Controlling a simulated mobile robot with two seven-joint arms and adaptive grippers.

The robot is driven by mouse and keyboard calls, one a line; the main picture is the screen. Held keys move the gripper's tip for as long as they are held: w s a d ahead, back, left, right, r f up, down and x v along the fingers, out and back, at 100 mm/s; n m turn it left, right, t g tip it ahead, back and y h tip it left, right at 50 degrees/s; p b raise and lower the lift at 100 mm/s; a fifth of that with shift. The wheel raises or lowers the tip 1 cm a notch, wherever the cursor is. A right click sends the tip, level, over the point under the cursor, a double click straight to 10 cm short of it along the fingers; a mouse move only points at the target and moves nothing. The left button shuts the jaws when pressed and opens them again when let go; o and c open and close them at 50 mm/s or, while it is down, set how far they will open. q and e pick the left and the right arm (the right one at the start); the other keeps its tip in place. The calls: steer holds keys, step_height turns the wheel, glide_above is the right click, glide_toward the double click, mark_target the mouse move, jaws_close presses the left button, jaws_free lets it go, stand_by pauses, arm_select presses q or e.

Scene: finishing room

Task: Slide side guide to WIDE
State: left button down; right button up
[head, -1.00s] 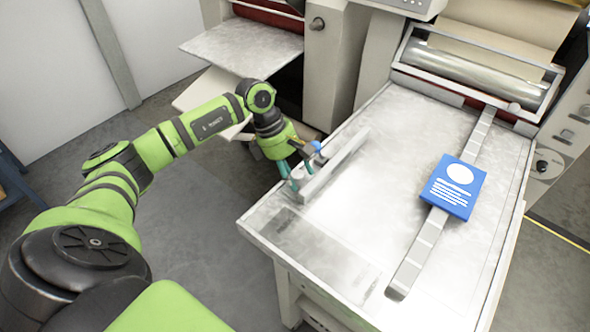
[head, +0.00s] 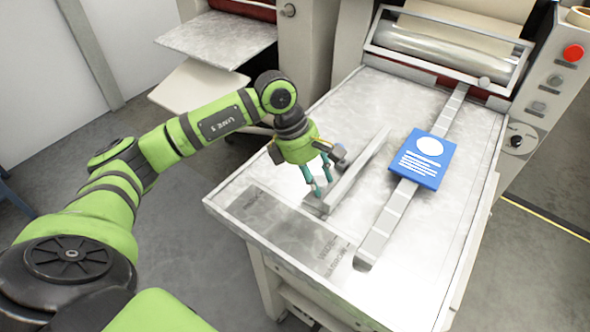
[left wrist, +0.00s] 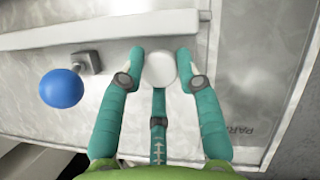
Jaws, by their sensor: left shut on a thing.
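The side guide (head: 366,158) is a pale straight bar on the metal feed table, between the table's left edge and the grey strip. It crosses the top of the left wrist view (left wrist: 120,27). My left gripper (head: 321,187) is at the bar's near end, its teal fingers closed around a round white knob (left wrist: 162,69) beside the bar. A blue ball knob (left wrist: 62,88) on a grey block stands to the left of the fingers in the left wrist view. Lettering is printed on the table's near part, only partly legible. My right gripper is not in view.
A blue booklet (head: 421,158) lies across the grey segmented strip (head: 397,207), right of the guide. A roller (head: 445,50) spans the table's far end. A control panel with a red button (head: 573,53) stands at the right. The table's near part is clear.

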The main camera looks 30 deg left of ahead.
mark_target(337, 194)
arm_select(q)
steer(key=d+b, duration=0.1)
steer(key=d, duration=0.2)
steer(key=shift+s+f, duration=0.1)
steer(key=shift+s, duration=0.05)
steer(key=shift+d, duration=0.8)
steer(key=c, duration=0.9)
jaws_free()
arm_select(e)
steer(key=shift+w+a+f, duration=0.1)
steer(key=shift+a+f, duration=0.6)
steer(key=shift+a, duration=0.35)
